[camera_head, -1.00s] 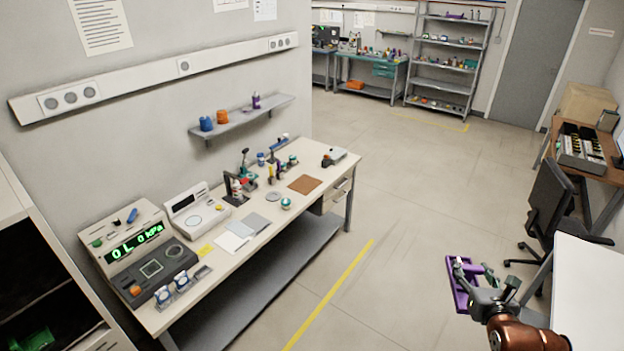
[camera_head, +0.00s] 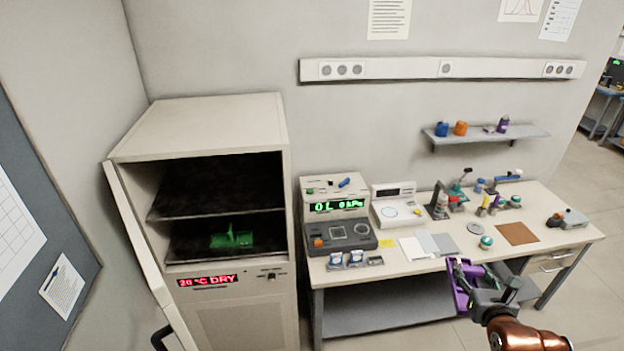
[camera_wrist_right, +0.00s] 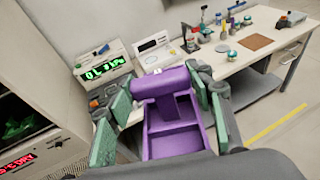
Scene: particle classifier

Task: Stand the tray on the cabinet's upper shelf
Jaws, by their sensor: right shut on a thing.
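The purple tray (camera_head: 461,288) is in my right gripper (camera_head: 474,272), held in the air in front of the workbench. In the right wrist view the tray (camera_wrist_right: 177,142) shows its open compartments, and the right gripper's green-padded fingers (camera_wrist_right: 163,88) are shut on its raised purple handle. The cabinet (camera_head: 215,140) stands at the left of the head view with its door (camera_head: 143,245) swung open. Its upper shelf (camera_head: 215,203) looks dark and empty. A green tray-like thing (camera_head: 232,240) sits on the level below. The cabinet display reads "20 °C DRY". My left gripper is not in view.
The workbench (camera_head: 400,262) stands to the right of the cabinet, with a device reading "0L 0 kPa" (camera_head: 340,222), a white scale (camera_head: 397,207) and several small tools. A wall shelf (camera_head: 487,137) is above it. The open door stands out at the cabinet's left.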

